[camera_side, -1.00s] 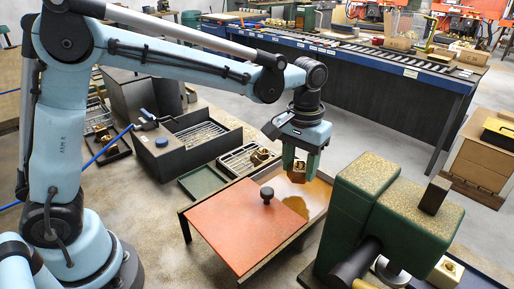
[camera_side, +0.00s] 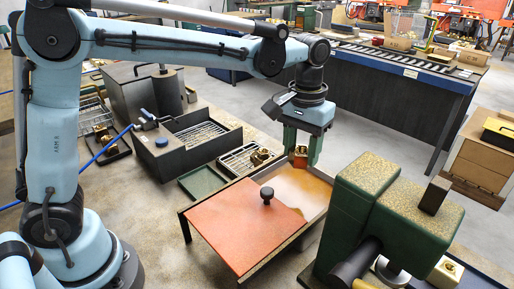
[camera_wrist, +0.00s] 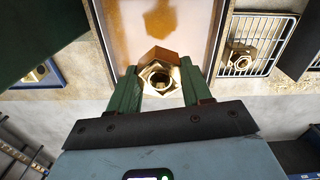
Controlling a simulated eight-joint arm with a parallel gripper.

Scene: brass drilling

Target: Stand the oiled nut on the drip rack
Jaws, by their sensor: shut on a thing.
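My gripper (camera_side: 301,162) is shut on a brass hex nut (camera_side: 299,157), which sits between the two green fingers. In the wrist view the nut (camera_wrist: 160,79) shows its bore toward the camera, with an amber tint on its far side. The gripper holds it above the open end of an oil tray (camera_side: 325,208), clear of the amber oil (camera_side: 300,190). A wire rack (camera_side: 232,162), apparently the drip rack, stands left of the gripper with another brass nut (camera_side: 262,156) on it. In the wrist view this rack (camera_wrist: 272,22) lies to the right.
A red lid with a black knob (camera_side: 245,222) covers the tray's near part. A green shallow tray (camera_side: 201,181) and a dark tank with a wire basket (camera_side: 205,133) lie farther left. A bulky green machine (camera_side: 385,215) stands close on the right.

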